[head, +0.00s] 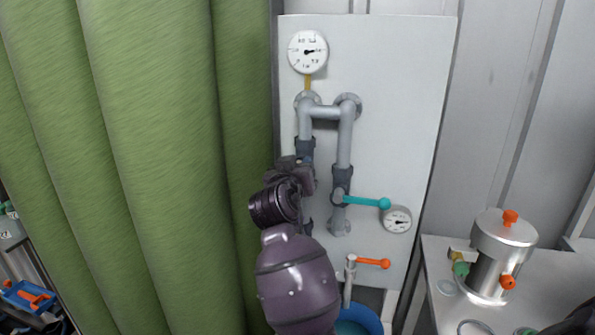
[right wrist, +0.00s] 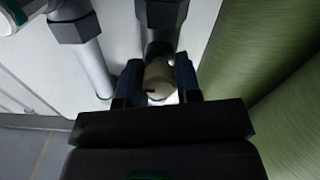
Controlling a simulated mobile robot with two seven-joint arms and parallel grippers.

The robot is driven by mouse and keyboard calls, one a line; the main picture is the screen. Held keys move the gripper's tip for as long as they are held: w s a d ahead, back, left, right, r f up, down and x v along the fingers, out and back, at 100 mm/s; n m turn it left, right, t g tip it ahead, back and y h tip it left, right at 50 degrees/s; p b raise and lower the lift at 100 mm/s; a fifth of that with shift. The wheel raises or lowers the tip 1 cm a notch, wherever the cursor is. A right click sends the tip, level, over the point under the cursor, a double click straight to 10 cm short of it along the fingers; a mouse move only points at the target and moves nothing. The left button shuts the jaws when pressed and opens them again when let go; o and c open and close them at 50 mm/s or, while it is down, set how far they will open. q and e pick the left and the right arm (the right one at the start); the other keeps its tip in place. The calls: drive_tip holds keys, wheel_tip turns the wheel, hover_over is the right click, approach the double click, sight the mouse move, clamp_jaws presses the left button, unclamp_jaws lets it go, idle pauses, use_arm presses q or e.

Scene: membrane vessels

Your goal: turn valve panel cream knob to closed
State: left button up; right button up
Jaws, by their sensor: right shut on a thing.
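The valve panel (head: 400,100) is a pale upright board with grey pipes. The cream knob (right wrist: 158,78) shows in the right wrist view between the two dark fingers of my right gripper (right wrist: 158,88), which is shut on it. In the head view my right gripper (head: 298,168) is at the left pipe, and it hides the cream knob there. How far the knob is turned cannot be told. My left gripper is in neither view.
A teal lever (head: 365,202) sits on the right pipe, beside a small gauge (head: 397,219). An orange lever (head: 373,262) is lower down, above a blue bucket (head: 362,322). A green curtain (head: 150,150) hangs close on the left. A metal vessel (head: 502,255) stands at right.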

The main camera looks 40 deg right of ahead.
drive_tip(key=shift+m, duration=0.3)
drive_tip(key=o, duration=0.9)
drive_tip(key=shift+a, duration=0.1)
